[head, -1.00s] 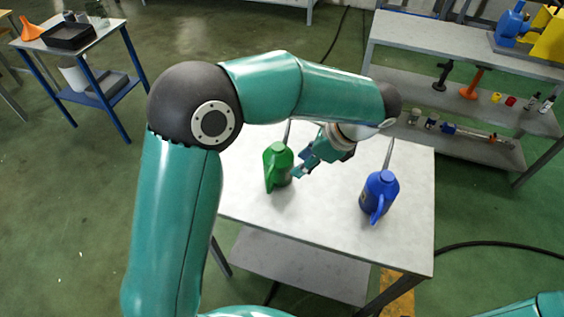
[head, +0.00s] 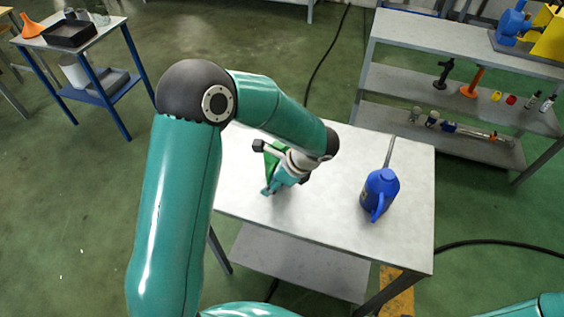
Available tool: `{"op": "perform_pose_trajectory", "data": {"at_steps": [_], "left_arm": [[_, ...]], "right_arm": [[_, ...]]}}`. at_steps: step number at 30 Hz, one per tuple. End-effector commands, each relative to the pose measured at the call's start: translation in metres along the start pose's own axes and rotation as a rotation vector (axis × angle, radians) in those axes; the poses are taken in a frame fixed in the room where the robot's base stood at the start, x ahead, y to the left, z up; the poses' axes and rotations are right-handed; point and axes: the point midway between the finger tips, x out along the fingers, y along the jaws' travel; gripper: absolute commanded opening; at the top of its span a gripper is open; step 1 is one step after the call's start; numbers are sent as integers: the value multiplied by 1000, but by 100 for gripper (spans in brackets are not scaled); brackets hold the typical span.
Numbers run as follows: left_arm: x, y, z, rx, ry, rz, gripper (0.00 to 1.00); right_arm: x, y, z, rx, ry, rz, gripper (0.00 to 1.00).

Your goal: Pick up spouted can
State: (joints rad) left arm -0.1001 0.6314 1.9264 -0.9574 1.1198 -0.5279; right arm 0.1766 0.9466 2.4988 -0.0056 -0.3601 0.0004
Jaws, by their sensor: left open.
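A green spouted can (head: 271,168) stands on the left part of the light grey table (head: 330,230), mostly hidden by my left gripper. My left gripper (head: 264,168) is open, with one finger on the far side of the green can and the other on its near side. I cannot tell whether the fingers touch it. A blue spouted can (head: 379,190) stands upright on the right part of the table, its thin grey spout pointing away and its handle toward me. My right gripper is out of view.
A shelf unit (head: 465,52) with bottles and tools stands at the back right. A small blue-legged table (head: 95,38) with a black tray (head: 69,33) is at the back left. The table's middle is clear between the cans. A black cable (head: 490,246) lies on the floor.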

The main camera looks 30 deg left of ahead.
Motion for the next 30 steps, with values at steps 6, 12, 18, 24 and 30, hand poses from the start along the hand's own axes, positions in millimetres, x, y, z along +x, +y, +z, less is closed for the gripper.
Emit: {"op": "perform_pose_trajectory", "data": {"at_steps": [6,12,18,24,30], "left_arm": [[14,0,0,1,1,0,41],[14,0,0,1,1,0,36],[14,0,0,1,1,0,3],[14,0,0,1,1,-1,0],[13,-1,0,-1,0,-3,0]], "right_arm": [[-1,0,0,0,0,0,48],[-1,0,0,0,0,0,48],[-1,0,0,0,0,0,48],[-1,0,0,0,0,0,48],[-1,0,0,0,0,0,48]]}}
